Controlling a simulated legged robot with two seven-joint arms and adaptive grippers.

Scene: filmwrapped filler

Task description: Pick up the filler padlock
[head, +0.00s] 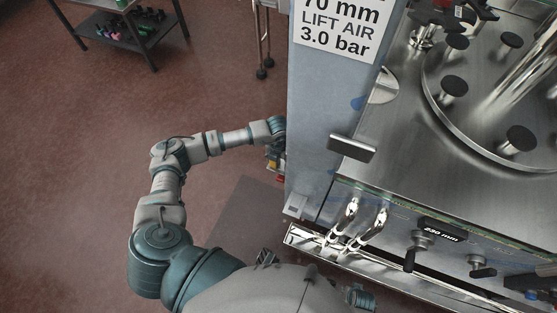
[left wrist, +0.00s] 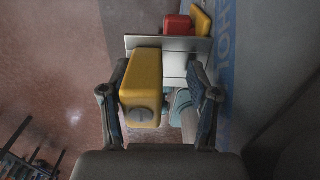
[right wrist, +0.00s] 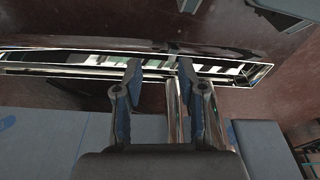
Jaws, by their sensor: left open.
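A yellow padlock-like block (left wrist: 142,88) with a round keyhole-like disc on its lower face shows in the left wrist view, in front of a pale plate (left wrist: 174,62). A red block (left wrist: 177,25) and a smaller yellow block (left wrist: 201,22) sit beyond the plate's top edge. I cannot tell which one is the filler padlock. My left gripper (left wrist: 160,92) is open, with the near yellow block between its fingers, close to the left finger; contact is unclear. In the head view, small yellow and red parts (head: 273,163) show beside my left wrist. My right gripper (right wrist: 160,66) is open, its fingers apart.
The filler machine has a steel top (head: 400,120) and a grey-blue side column (head: 312,110) beside my left gripper. A metal rail (right wrist: 70,60) lies beyond my right fingers. A dark shelf (head: 125,30) stands far left. The red-brown floor is clear at left.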

